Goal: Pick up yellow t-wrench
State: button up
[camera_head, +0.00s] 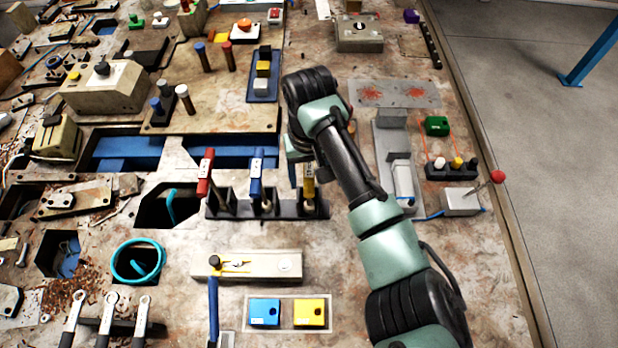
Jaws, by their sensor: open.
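The yellow t-wrench (309,188) stands upright at the right end of a black holder (284,209). Its top is partly hidden by the end of my arm. A red t-wrench (206,172) and a blue t-wrench (256,174) stand to its left in the same holder. My gripper (304,172) is open and close above the yellow t-wrench, overlapping its top in this view. The fingertips are small and partly hidden, so I cannot tell if they touch the handle.
A blue recessed channel (130,152) lies behind the holder. A beige block (247,265) and a tray with a blue box (265,313) and a yellow box (309,312) lie in front. A grey fixture (400,180) and a red-knobbed lever (497,177) stand right of my arm.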

grip_shut()
dwell(1.4)
